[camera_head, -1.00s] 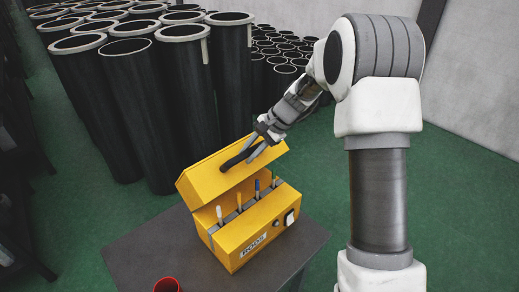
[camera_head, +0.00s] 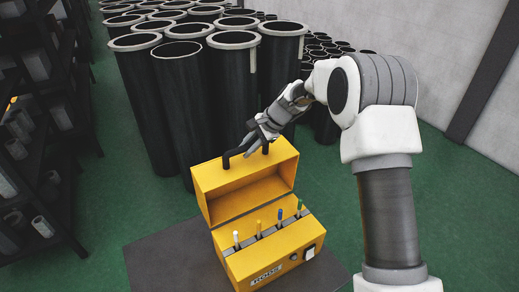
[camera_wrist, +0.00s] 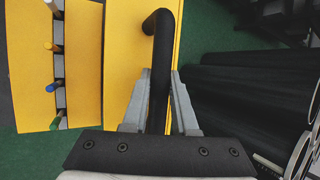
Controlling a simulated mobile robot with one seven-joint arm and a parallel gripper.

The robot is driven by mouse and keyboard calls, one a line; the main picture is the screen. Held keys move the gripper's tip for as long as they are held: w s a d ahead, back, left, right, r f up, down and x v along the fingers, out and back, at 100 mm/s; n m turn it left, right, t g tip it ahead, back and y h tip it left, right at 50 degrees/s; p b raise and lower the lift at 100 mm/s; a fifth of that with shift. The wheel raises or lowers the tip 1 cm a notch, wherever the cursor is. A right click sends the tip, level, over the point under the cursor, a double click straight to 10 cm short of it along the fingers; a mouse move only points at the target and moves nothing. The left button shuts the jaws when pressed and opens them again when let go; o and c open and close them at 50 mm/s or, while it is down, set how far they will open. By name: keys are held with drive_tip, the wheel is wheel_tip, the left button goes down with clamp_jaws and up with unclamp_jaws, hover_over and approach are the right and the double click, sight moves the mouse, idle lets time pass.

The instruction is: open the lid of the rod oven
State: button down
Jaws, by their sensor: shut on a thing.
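The yellow rod oven (camera_head: 268,256) stands on a dark table, with a "RODS" label and a switch on its front. Its lid (camera_head: 245,184) is swung up and back, so the inside shows. Several rods with white, yellow, blue and green ends stand in slots in a grey strip. A black handle (camera_head: 243,148) sits on the lid. My gripper (camera_head: 251,143) is at the handle. In the wrist view, the fingers of my gripper (camera_wrist: 158,100) are shut around the black handle (camera_wrist: 160,65), one on each side, with the yellow lid (camera_wrist: 128,45) beside it.
Tall black flanged cylinders (camera_head: 180,105) stand close behind the oven. A dark shelf rack (camera_head: 40,150) with grey cylinders is at the left. The table (camera_head: 165,260) has bare room left of the oven. Green floor lies around it.

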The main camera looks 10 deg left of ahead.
drive_tip(key=shift+w+a+f, duration=0.15)
drive_tip(key=shift+w+a, duration=0.4)
drive_tip(key=shift+w, duration=0.2)
drive_tip(key=c, duration=0.7)
unclamp_jaws()
drive_tip(key=b+v, duration=0.2)
drive_tip(key=v, duration=1.5)
drive_tip(key=shift+d, duration=0.2)
drive_tip(key=shift+s, duration=0.1)
